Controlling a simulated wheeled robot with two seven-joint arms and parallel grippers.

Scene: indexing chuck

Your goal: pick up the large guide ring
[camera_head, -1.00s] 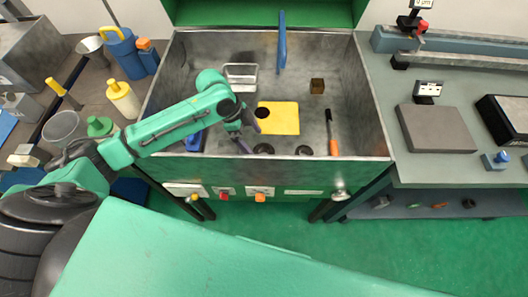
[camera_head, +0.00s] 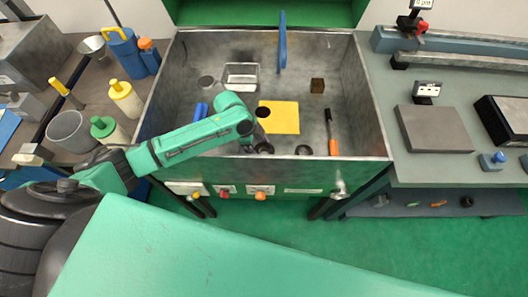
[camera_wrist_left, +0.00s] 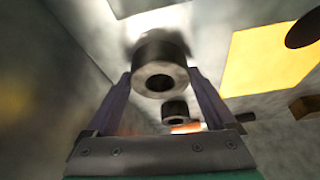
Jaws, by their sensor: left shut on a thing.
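The large guide ring (camera_wrist_left: 161,60), a dark grey thick-walled ring, sits between the two purple fingers of my left gripper (camera_wrist_left: 160,85) in the left wrist view. The fingers are closed against its sides. In the head view my left gripper (camera_head: 258,142) is low at the near side of the grey tub, and the ring (camera_head: 265,148) is partly covered by it. A second, smaller-looking dark ring (camera_head: 304,150) lies to the right in the head view, apart from the gripper; it also shows in the left wrist view (camera_wrist_left: 175,111). My right gripper is not in view.
The tub's front rim (camera_head: 300,158) is close to my gripper. A yellow plate with a hole (camera_head: 284,118) lies just beyond. An orange-handled tool (camera_head: 332,135), a brown block (camera_head: 317,85), a metal tray (camera_head: 241,77) and blue pieces (camera_head: 200,111) are also inside.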

